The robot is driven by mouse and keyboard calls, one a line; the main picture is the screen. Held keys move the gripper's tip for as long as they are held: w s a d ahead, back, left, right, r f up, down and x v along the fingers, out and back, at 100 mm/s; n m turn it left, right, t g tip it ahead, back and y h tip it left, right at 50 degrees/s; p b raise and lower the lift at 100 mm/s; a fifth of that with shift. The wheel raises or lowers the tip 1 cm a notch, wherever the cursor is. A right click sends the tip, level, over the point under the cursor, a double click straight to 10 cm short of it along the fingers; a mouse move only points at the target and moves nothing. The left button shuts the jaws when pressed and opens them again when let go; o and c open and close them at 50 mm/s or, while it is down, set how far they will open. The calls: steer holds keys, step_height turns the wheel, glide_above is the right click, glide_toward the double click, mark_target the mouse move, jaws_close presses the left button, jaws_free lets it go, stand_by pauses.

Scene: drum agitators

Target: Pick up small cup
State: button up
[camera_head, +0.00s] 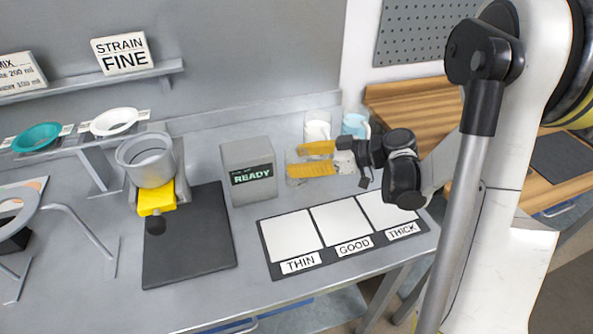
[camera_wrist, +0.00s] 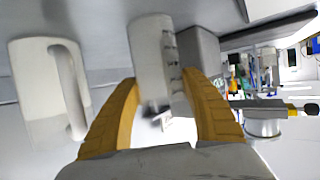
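In the wrist view the small cup (camera_wrist: 152,58) is pale and see-through, with dark marks along its side. It stands between the two yellow fingers of my gripper (camera_wrist: 160,95), with a gap visible at each side. In the head view my gripper (camera_head: 303,158) reaches in from the right, low over the bench behind the white pads. Its fingers are apart, and the small cup (camera_head: 293,158) is mostly hidden by them. I cannot tell whether either finger touches it.
A larger handled cup (camera_wrist: 40,90) stands close on the left in the wrist view. Two cups, one whitish (camera_head: 317,128) and one blue (camera_head: 355,125), stand behind my gripper. The grey READY box (camera_head: 248,170) is just left of the fingertips. The THIN/GOOD/THICK mat (camera_head: 342,237) lies in front.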

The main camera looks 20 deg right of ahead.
stand_by(0.3)
steer(key=shift+r+p, duration=0.4)
steer(key=shift+r, duration=0.2)
steer(key=s+d+r+p, duration=0.5)
steer(key=s+d+r, duration=0.2)
steer(key=d+r, duration=0.1)
steer(key=shift+s+d+r+p, duration=0.3)
steer(key=shift+s+d+r, duration=0.1)
steer(key=shift+r, duration=0.5)
